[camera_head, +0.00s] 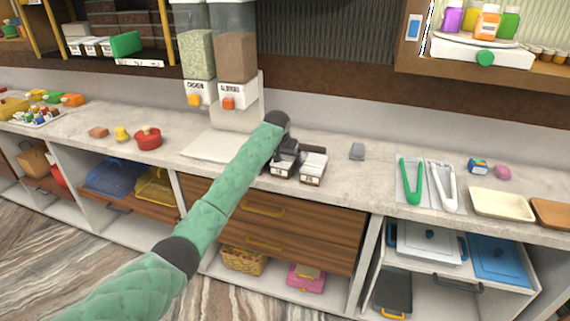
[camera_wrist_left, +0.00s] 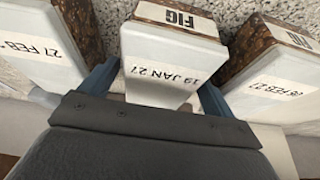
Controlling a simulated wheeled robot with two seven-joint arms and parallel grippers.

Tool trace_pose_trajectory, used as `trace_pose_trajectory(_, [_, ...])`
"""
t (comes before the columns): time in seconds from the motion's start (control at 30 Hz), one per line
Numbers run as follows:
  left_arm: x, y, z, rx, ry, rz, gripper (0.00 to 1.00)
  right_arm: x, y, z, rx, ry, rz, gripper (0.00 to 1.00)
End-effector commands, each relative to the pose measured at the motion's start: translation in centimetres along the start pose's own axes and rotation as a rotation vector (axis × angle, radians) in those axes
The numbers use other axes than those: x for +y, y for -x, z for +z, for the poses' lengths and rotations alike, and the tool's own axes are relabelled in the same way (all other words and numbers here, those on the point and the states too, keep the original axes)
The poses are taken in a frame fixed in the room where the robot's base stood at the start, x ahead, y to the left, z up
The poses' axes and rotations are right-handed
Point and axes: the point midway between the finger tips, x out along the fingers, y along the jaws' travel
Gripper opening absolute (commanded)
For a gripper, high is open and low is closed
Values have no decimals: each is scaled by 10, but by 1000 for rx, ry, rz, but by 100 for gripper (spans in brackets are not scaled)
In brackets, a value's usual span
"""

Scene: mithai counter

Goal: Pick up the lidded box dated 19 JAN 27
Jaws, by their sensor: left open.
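The box dated 19 JAN 27 (camera_wrist_left: 158,85) is white with a FIG label on its end, and it sits in the middle of the left wrist view. My left gripper (camera_wrist_left: 157,92) is open, with one blue finger on each side of this box. I cannot tell whether the fingers touch it. In the head view my left gripper (camera_head: 287,152) is low over the small boxes on the counter and hides part of them, so I cannot single out the dated box there.
A box marked 27 FEB (camera_wrist_left: 40,45) stands close on the left in the wrist view, and another FEB 27 box (camera_wrist_left: 275,85) close on the right.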

Motion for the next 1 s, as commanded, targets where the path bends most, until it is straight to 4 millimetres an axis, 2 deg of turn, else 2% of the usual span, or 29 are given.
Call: trace_pose_trajectory(1.0, [0, -4, 2, 0, 0, 0, 87, 0, 8, -1, 0, 0, 0, 36])
